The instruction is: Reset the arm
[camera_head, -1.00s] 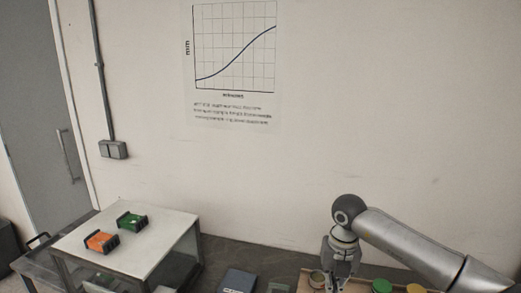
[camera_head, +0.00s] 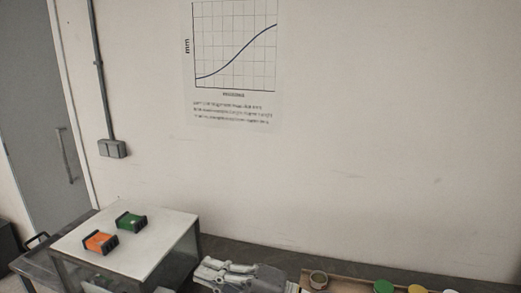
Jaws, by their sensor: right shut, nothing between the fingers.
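My right gripper (camera_head: 226,273) shows at the bottom edge, a little left of the middle. It is shut and empty. It is between the white-topped case and the wooden tray and appears to hold nothing. Most of the right arm is below the picture. My left gripper is not in view.
A white-topped case (camera_head: 105,261) at lower left carries an orange block (camera_head: 101,243) and a green block (camera_head: 131,222).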

